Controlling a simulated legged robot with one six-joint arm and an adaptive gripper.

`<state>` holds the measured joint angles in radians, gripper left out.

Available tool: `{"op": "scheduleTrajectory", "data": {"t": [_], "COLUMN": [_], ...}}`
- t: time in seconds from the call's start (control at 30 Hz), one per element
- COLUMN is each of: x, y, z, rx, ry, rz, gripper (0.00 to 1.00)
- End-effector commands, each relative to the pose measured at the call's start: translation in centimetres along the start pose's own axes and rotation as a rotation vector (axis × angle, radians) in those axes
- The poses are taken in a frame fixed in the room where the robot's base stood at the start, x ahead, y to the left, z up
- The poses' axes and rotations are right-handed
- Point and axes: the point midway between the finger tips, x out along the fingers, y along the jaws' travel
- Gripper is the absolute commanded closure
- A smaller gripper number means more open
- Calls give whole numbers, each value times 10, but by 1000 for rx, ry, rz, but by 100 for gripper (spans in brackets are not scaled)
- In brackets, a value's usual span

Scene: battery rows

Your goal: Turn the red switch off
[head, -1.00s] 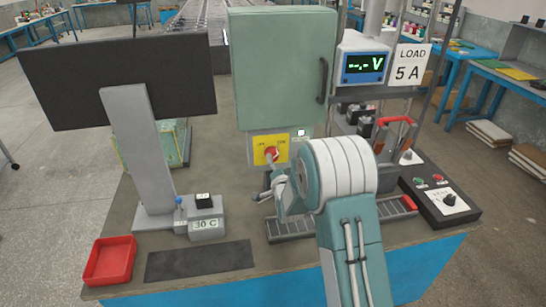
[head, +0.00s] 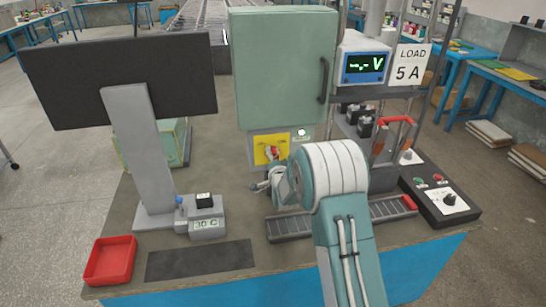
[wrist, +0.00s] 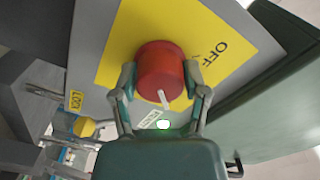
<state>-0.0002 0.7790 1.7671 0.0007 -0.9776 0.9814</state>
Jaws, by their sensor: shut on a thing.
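The red switch (wrist: 160,68) is a round knob on a yellow plate (wrist: 115,62) marked OFF. My gripper (wrist: 161,76) has one finger on each side of the knob and is shut on it. A white pointer line on the knob points down in the wrist view, towards a small white label and away from the OFF word. In the head view the yellow plate (head: 260,155) is on the front below the green cabinet (head: 283,70), and my gripper (head: 272,170) partly hides the red switch (head: 273,153).
A lit white-green lamp (wrist: 163,124) is beside the knob. The meter (head: 365,67) shows a V reading. A monitor (head: 125,80) stands left, a red tray (head: 110,260) lies front left, and a black control box (head: 440,190) stands right.

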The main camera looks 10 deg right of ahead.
Motion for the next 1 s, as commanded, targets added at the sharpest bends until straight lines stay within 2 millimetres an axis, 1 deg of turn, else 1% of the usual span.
{"op": "scheduleTrajectory", "data": {"t": [0.17,0.37,0.57,1.0], "x": [0,0,0,0], "y": [2,2,2,2], "z": [2,2,2,2], "rx": [-17,-93,-240,-656], "ry": [-3,-4,-5,-7], "rz": [3,4,4,4], "gripper": [89,89,89,89]}}
